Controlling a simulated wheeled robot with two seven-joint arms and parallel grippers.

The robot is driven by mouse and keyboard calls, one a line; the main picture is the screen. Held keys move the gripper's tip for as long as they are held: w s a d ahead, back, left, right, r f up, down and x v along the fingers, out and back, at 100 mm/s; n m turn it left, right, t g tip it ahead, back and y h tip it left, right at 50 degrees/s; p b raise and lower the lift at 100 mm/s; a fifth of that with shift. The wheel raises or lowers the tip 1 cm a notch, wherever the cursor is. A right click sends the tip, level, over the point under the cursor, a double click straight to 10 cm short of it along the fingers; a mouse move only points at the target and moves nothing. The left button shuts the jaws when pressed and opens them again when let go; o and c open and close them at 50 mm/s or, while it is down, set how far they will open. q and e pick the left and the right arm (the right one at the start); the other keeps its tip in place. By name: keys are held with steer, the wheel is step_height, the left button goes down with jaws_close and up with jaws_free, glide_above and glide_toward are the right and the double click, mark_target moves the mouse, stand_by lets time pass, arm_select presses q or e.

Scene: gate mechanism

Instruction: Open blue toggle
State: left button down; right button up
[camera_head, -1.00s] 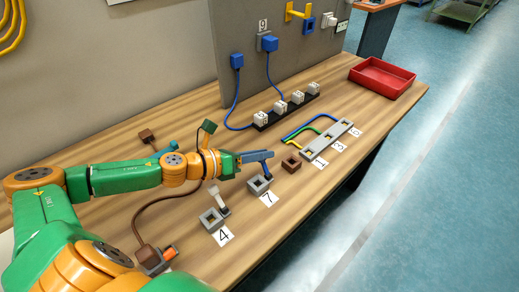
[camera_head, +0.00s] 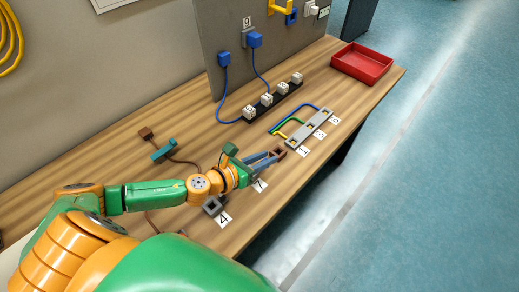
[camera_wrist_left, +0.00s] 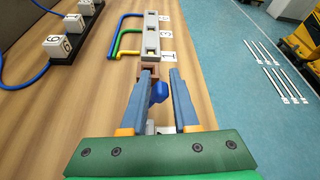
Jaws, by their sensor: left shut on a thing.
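The blue toggle (camera_wrist_left: 159,92) shows in the left wrist view as a blue lever between my left gripper's fingers, over a grey base (camera_wrist_left: 150,127). My left gripper (camera_wrist_left: 160,73) is shut on it, with the fingers some way apart. In the head view my left gripper (camera_head: 272,156) is above the label 7 (camera_head: 260,186), with its fingertips close to a brown square block (camera_head: 279,151). The gripper and arm hide the toggle and most of its base there. My right gripper is not in view.
A grey strip (camera_head: 309,127) with coloured wires lies beyond the brown block. A row of white numbered switches (camera_head: 266,100) and a red tray (camera_head: 362,63) stand farther back. The table's right edge is close.

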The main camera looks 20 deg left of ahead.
arm_select(q)
steer(key=shift+s+d+f, duration=0.25)
steer(key=shift+d+f, duration=0.05)
steer(key=shift+d, duration=0.1)
steer(key=shift+s+d+f, duration=0.1)
steer(key=shift+s+f, duration=0.05)
steer(key=shift+f, duration=0.1)
steer(key=shift+s+f, duration=0.1)
steer(key=shift+f, duration=0.05)
steer(key=c, duration=0.8)
jaws_free()
steer(key=shift+d, duration=0.15)
steer(key=shift+w+r, duration=0.2)
steer(key=shift+w, duration=0.05)
steer(key=b+v, duration=0.1)
steer(key=v, duration=0.5)
steer(key=shift+s, duration=0.3)
steer(key=shift+s+a+r, duration=0.2)
steer(key=shift+s, duration=0.05)
